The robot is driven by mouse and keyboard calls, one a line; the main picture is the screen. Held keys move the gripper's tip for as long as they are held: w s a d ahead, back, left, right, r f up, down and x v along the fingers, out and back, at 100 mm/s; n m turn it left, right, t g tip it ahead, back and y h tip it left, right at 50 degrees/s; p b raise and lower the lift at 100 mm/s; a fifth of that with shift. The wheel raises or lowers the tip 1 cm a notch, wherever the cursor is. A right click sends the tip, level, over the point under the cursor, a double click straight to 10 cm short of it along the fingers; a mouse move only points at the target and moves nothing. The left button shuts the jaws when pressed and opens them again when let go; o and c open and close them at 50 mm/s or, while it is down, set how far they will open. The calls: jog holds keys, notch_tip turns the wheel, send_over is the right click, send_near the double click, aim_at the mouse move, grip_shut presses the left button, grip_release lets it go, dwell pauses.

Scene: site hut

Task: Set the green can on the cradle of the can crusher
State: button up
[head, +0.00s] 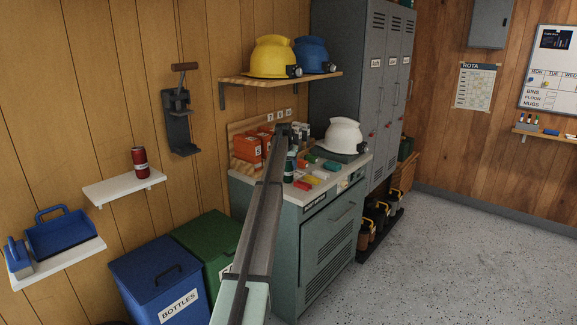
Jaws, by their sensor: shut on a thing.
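The can crusher (178,122) is a dark grey device on the wooden wall at the left, with a brown handle at its top. Its cradle is too small to make out clearly, and I see no can in it. My gripper (291,157) is small in the view, at the far end of my arm over the green cabinet's top. It points down and is shut on the green can (289,172), a dark green upright cylinder. My arm partly hides this area. I cannot tell whether the can touches the cabinet top.
A red can (139,162) stands on a white shelf (110,190) below the crusher. A wooden shelf (255,81) with yellow and blue helmets is to the crusher's right. Orange boxes (247,147), coloured blocks and a white helmet (343,135) crowd the cabinet (290,225). Bins stand below.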

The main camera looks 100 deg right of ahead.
jog(key=shift+f, duration=0.1)
jog(key=o, duration=1.3)
jog(key=shift+c, duration=0.2)
jog(key=shift+o, duration=0.3)
jog(key=v, duration=1.2)
